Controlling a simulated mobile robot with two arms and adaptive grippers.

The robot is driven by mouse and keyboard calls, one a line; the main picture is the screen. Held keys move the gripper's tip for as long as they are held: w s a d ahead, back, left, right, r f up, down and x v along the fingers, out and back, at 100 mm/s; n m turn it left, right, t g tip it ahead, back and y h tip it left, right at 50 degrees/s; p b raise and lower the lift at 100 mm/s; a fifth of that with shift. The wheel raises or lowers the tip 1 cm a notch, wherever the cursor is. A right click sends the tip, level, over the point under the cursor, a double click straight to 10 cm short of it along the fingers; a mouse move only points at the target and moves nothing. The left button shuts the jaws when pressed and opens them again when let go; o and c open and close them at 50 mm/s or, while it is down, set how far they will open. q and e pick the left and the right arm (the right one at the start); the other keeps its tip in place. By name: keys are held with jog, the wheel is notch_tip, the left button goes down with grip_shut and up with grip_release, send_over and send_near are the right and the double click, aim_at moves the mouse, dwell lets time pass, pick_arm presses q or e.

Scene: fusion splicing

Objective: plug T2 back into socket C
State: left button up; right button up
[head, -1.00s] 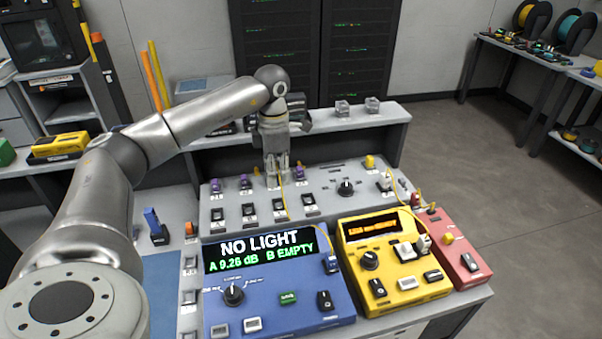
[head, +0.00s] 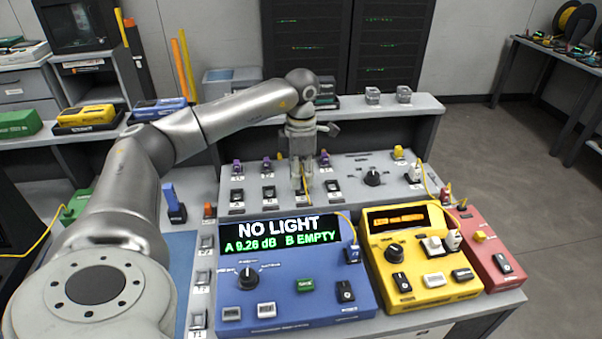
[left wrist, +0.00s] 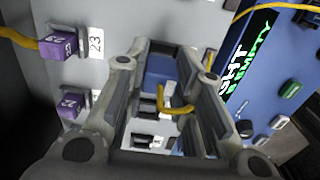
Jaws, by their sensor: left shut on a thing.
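My left gripper (head: 303,186) is shut on a blue plug, which shows between its fingers in the left wrist view (left wrist: 162,70). A yellow cable bends out from the plug, and the name on it cannot be read. The gripper points down at the front row of dark sockets on the grey panel (head: 350,192), over the third from the left. It hides most of that spot, so I cannot tell whether the plug touches a socket. The socket letters are too small to read with certainty. My right gripper is not in view.
Purple plugs (head: 267,166) stand in the row behind. The blue meter (head: 293,274) in front reads "NO LIGHT, A 9.26 dB, B EMPTY". A yellow box (head: 422,287) and a red box (head: 487,245) stand to its right. A dark knob (head: 372,178) is right of the gripper.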

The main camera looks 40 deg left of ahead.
pick_arm(q)
jog(key=shift+p, duration=0.4)
dwell(0.9)
jog(key=shift+f+b, duration=0.3)
jog(key=shift+f, duration=0.25)
dwell(0.4)
jog(key=o, duration=1.1)
notch_tip(320, 180, up, 12)
jog(key=shift+r, duration=0.1)
